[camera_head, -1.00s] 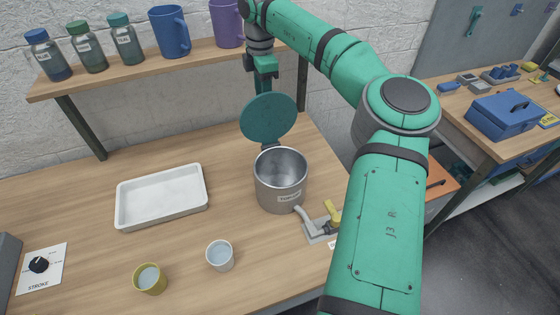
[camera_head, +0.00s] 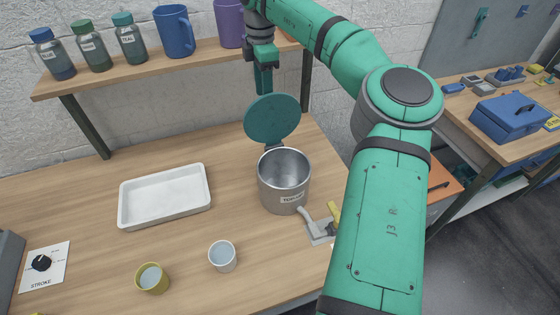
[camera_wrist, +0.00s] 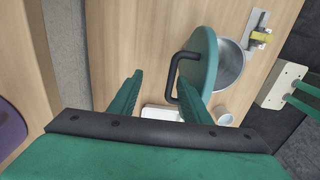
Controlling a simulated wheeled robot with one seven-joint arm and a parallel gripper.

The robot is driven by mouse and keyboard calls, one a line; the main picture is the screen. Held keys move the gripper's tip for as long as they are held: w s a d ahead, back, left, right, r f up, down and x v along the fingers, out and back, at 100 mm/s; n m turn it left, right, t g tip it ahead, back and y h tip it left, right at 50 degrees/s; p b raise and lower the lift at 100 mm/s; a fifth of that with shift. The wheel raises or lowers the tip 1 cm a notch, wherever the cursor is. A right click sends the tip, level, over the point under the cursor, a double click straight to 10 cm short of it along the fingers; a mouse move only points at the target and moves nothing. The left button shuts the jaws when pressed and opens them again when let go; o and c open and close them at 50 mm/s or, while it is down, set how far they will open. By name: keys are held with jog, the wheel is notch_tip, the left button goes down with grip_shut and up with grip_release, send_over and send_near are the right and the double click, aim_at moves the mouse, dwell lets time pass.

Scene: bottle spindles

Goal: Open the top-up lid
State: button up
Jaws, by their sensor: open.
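The steel pot labelled "TOP-UP" (camera_head: 285,188) stands on the bench with its mouth uncovered. Its green round lid (camera_head: 272,119) is tilted up on edge at the back of the rim. In the wrist view the lid (camera_wrist: 208,62) shows edge-on, with its black handle (camera_wrist: 176,78) facing my gripper. My gripper (camera_head: 263,84) is above and behind the lid. In the wrist view the fingers of my gripper (camera_wrist: 160,95) are apart, with nothing held between them. I cannot tell how near the fingertips are to the handle.
A shelf (camera_head: 140,75) behind carries bottles, a blue mug (camera_head: 175,32) and a purple mug (camera_head: 229,22). A white tray (camera_head: 165,213), a yellow cup (camera_head: 152,279) and a white cup (camera_head: 222,256) stand on the bench. A tap with a yellow lever (camera_head: 333,213) is at the pot's lower right.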

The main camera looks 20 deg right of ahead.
jog(key=r, duration=0.4)
jog(key=shift+s+d+r, duration=0.2)
jog(key=shift+s+d, duration=0.1)
jog(key=shift+w, duration=0.1)
